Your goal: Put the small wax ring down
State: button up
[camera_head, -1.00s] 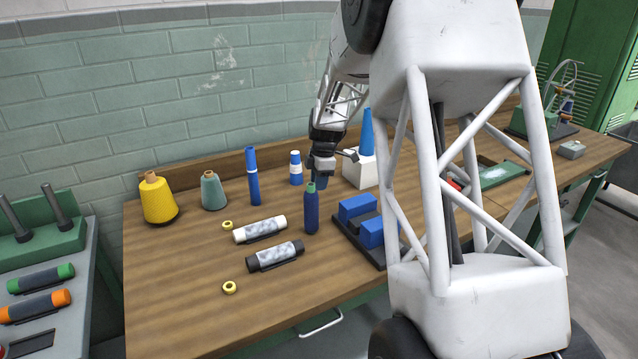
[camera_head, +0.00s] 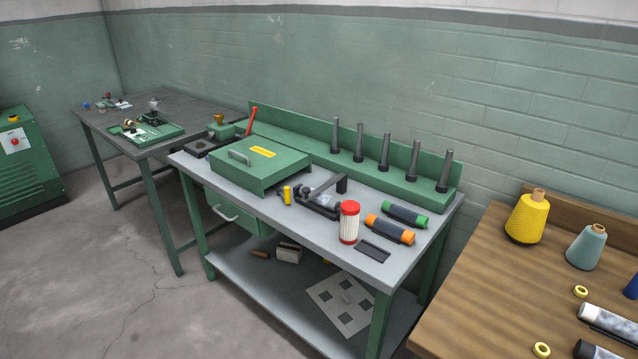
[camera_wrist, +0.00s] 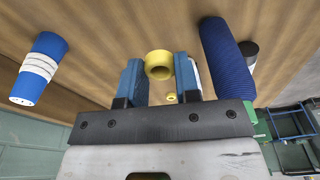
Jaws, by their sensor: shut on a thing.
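In the wrist view, a small yellow wax ring (camera_wrist: 159,65) sits between the blue fingertips of my gripper (camera_wrist: 158,74). My gripper is shut on it, with a finger on each side. Wooden tabletop lies beyond; I cannot tell the gap beneath the ring. Another yellow ring (camera_wrist: 171,98) lies on the wood, seen between the fingers. In the head view, two yellow rings (camera_head: 581,292) (camera_head: 542,350) lie on the wooden table (camera_head: 470,315). My gripper is outside the head view.
In the wrist view, a blue cylinder (camera_wrist: 228,60) is close to the right finger, and a blue-and-white one (camera_wrist: 40,68) is at left. In the head view, yellow (camera_head: 527,218) and teal (camera_head: 586,248) cones stand at the back. The wooden table's left front is clear.

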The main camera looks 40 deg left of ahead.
notch_tip(320, 180, up, 4)
jog(key=s+a+m+t, duration=0.15)
jog(key=a+m, duration=0.85)
jog(key=a, duration=3.1)
jog(key=s+a+m+h, duration=0.1)
jog(key=s+a+m, duration=0.2)
jog(key=s+a, duration=0.45)
jog(key=s+a+m, duration=0.2)
jog(key=s+a, duration=0.2)
jog(key=a, duration=0.6)
jog(key=s+a+m+h, duration=0.1)
jog(key=s+a+m, duration=0.2)
jog(key=s+a, duration=0.45)
notch_tip(320, 180, down, 12)
jog(key=w+a, duration=0.1)
jog(key=shift+w+a+r, duration=0.15)
jog(key=shift+w+a, duration=0.15)
jog(key=shift+w, duration=0.05)
jog(key=shift+w, duration=0.1)
